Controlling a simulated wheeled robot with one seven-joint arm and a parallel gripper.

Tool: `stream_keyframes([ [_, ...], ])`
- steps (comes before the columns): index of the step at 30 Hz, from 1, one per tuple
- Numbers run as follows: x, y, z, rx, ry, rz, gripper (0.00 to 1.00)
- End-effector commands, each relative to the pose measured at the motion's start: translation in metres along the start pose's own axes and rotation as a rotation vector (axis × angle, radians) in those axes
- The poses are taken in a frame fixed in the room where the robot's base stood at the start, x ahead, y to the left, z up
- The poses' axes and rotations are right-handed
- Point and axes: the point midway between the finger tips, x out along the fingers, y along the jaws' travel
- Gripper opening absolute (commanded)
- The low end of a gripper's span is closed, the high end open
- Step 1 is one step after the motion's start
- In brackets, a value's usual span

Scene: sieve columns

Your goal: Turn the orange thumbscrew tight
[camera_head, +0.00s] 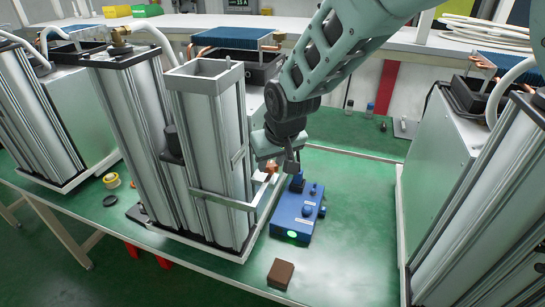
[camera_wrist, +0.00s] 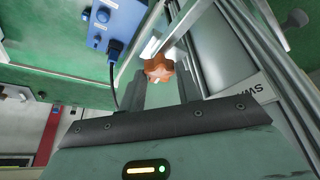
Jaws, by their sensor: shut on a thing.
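The orange thumbscrew (camera_wrist: 158,69) is a small lobed knob in the wrist view, at a metal bracket on the side of the column. In the head view the thumbscrew (camera_head: 271,167) shows only in part, at the right side of the metal column (camera_head: 216,170). My gripper (camera_wrist: 165,90) is shut on the thumbscrew, with its two dark fingers on either side of it. In the head view my gripper (camera_head: 280,158) reaches down beside the column, and its fingertips are mostly hidden. How tight the screw sits cannot be told.
A blue box (camera_head: 299,211) with a green light and a plugged cable stands just right of the column. A brown block (camera_head: 281,273) lies at the table's front. Another column unit (camera_head: 475,200) stands at right. The green tabletop (camera_head: 355,230) between is clear.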

Motion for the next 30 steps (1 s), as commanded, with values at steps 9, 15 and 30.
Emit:
stream_keyframes([
  [9, -0.0029, -0.0037, -0.0021, 0.268, 0.001, 0.114, 0.10],
  [15, -0.0021, -0.0043, -0.0024, 0.414, 0.001, 0.173, 0.10],
  [30, -0.0001, -0.0045, -0.0022, 0.596, 0.000, 0.245, 0.10],
])
